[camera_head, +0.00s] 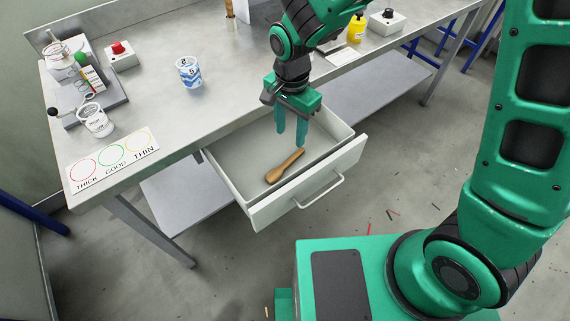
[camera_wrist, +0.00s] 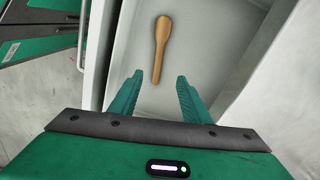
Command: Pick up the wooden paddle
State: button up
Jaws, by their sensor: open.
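The wooden paddle (camera_head: 284,167) lies in the open white drawer (camera_head: 244,188), near its front wall. In the wrist view the paddle (camera_wrist: 161,48) lies on the drawer floor (camera_wrist: 215,45), its wide end away from me and its thin end toward my fingers. My gripper (camera_head: 290,140) points down over the drawer, with its green fingers apart and nothing between them. In the wrist view my gripper (camera_wrist: 157,85) is apart from the paddle, with the paddle's near end close to the gap between the fingertips.
The grey bench (camera_head: 150,100) holds a blue-and-white cup (camera_head: 189,73), a white card with circles (camera_head: 113,161), a red-button box (camera_head: 121,56) and a yellow bottle (camera_head: 356,28). The drawer's front wall and handle (camera_head: 322,192) stick out from the bench.

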send_over(290, 159)
jog(key=f, duration=0.5)
jog(key=shift+w, duration=0.2)
jog(key=shift+s+f, duration=0.2)
jog(key=shift+f, duration=2.45)
grip_shut()
